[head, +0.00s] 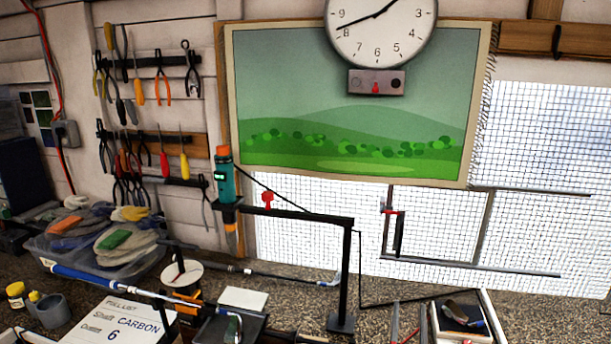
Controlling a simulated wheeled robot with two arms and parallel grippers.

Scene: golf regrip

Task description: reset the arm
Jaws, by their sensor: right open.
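My right gripper is open, but it does not stand out clearly enough among the dark tools to place. No part of my left gripper can be made out. A golf club with a blue grip (88,279) lies across the bench at the lower left, and its pale shaft runs right. Another shaft (275,273) lies farther back on the bench. I see neither club held by a gripper.
A black stand (347,270) with a teal tool (225,180) rises mid-bench. A clear bin (95,262) of gloves stands left, near a carbon shaft sheet (120,322) and a grey cup (50,311). A white-edged tray (494,318) stands right. Tools hang on the back wall.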

